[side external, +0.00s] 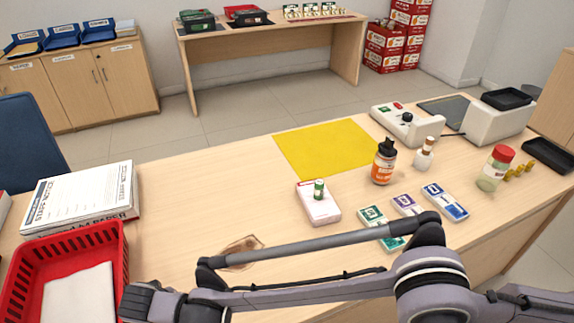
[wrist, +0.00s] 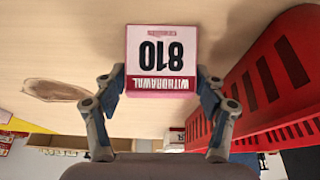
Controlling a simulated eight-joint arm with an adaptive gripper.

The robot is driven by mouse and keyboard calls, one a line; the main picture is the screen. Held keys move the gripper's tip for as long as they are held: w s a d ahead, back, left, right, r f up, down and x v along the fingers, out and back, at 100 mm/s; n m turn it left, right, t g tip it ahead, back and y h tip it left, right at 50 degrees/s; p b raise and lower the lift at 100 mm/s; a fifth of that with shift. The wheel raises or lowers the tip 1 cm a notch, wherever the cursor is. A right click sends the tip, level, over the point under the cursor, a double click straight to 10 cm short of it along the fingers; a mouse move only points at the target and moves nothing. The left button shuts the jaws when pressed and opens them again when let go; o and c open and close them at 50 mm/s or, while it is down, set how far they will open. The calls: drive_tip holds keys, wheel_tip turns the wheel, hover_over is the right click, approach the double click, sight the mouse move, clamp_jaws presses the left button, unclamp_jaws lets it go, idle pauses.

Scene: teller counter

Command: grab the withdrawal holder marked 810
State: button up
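The withdrawal holder (wrist: 162,52) marked 810 has a white face with a pink band and pink edges. Its print appears upside down in the wrist view. My gripper (wrist: 161,82) has one finger along each side of the holder, and the pads appear to touch both edges. In the side external view my gripper is at the lower left, just right of the red basket, and the holder is hidden there. I cannot tell whether the holder rests on the counter or is raised.
The red basket (side external: 124,240) stands close beside my gripper and also shows in the wrist view (wrist: 262,85). A brown patch (side external: 240,247) lies on the counter. A pink-white box (side external: 325,212), an orange bottle (side external: 384,165) and a yellow mat (side external: 320,145) are farther off.

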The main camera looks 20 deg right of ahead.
drive_tip(key=c, duration=0.6)
drive_tip(key=shift+o, duration=0.2)
drive_tip(key=shift+r, duration=0.15)
